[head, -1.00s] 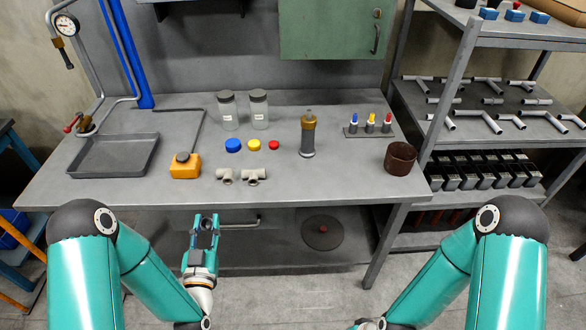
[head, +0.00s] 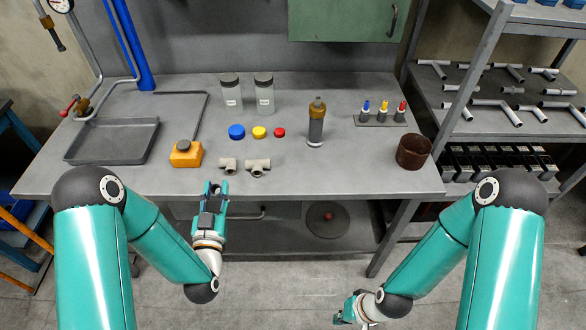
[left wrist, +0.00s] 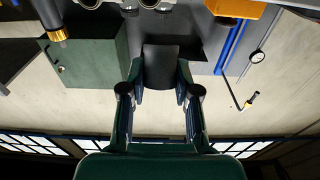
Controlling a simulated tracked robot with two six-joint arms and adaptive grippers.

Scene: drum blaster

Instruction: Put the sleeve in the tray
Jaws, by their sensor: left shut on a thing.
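My left gripper (head: 215,190) is in front of the table edge, below the grey fittings. It is shut on a dark grey piece, which I take to be the sleeve (left wrist: 160,68); in the left wrist view the piece sits between the two fingers. The grey tray (head: 74,156) is a shallow, empty pan at the left of the tabletop, left of and beyond my left gripper. My right gripper (head: 345,314) is low at the bottom of the head view, apart from the table; its jaws are too small to read.
A hose with a gauge (head: 61,5) stands by the tray. Shelves (head: 465,90) are at right.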

